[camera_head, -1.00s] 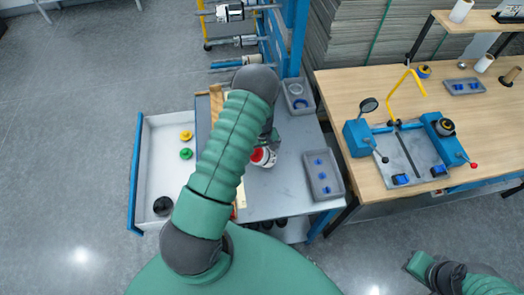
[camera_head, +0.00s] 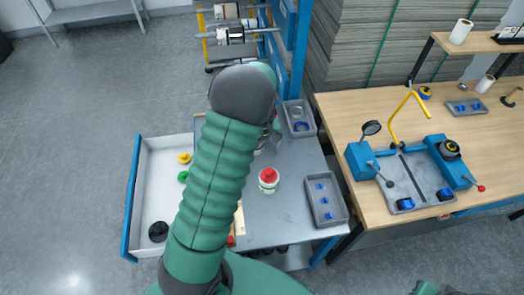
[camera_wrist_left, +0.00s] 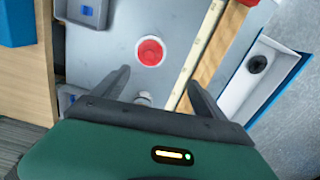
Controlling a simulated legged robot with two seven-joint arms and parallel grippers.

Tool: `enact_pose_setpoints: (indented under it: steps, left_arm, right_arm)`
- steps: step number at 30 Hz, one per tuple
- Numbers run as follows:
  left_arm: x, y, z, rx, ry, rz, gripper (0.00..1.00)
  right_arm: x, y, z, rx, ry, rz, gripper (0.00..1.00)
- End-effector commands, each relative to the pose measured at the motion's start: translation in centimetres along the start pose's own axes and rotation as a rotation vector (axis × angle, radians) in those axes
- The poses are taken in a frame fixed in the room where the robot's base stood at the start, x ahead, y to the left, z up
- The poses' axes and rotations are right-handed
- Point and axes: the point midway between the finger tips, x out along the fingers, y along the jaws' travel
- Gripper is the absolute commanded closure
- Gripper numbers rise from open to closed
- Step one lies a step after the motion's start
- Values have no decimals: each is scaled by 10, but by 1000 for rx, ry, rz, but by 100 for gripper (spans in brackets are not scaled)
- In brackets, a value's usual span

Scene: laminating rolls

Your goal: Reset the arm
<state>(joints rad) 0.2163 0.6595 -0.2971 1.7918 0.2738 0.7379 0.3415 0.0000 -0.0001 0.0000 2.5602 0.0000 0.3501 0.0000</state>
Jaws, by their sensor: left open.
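My left arm crosses the head view over the grey side table (camera_head: 285,215). My left gripper (camera_wrist_left: 159,78) is open and empty in the left wrist view, its two dark fingers apart. In the head view it is mostly hidden behind my own arm. A white round piece with a red top (camera_head: 268,179) stands on the table, apart from the fingers; it also shows in the left wrist view (camera_wrist_left: 150,51). My right gripper is not visible; only a sliver of green at the bottom right edge shows.
An open white drawer (camera_head: 150,205) with yellow, green and black pieces lies left. Grey bins (camera_head: 326,200) with blue parts sit along the table's right side. A wooden bench (camera_head: 350,105) with a blue fixture (camera_head: 410,180) stands right. A blue post (camera_head: 300,50) rises behind.

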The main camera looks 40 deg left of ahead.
Motion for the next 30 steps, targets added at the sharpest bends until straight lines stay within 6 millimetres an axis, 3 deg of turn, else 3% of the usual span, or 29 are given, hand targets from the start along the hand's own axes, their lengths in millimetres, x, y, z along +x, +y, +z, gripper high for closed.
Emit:
enact_pose_setpoints:
  steps: [7, 9, 11, 15, 18, 21, 24, 30]
  left_arm:
    - [-10, 0, 1, 3, -1, -1, 17]
    - [-10, 5, 12, 46, 6, 9, 17]
    - [-9, 12, 34, 134, 18, 26, 17]
    - [-7, 26, 120, 498, 90, 77, 17]
    - [-3, 23, 175, 761, 156, 101, 17]
    - [0, 16, 208, 935, 204, 113, 17]
    - [0, 13, 218, 1003, 222, 115, 17]
    - [0, 12, 217, 1002, 221, 115, 17]
  right_arm:
    - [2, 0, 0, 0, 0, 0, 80]
    - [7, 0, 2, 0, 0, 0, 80]
    - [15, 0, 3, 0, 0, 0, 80]
    - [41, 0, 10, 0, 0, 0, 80]
    - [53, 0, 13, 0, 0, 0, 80]
    - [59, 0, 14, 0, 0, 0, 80]
    - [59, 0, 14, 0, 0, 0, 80]
    - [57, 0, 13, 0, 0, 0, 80]
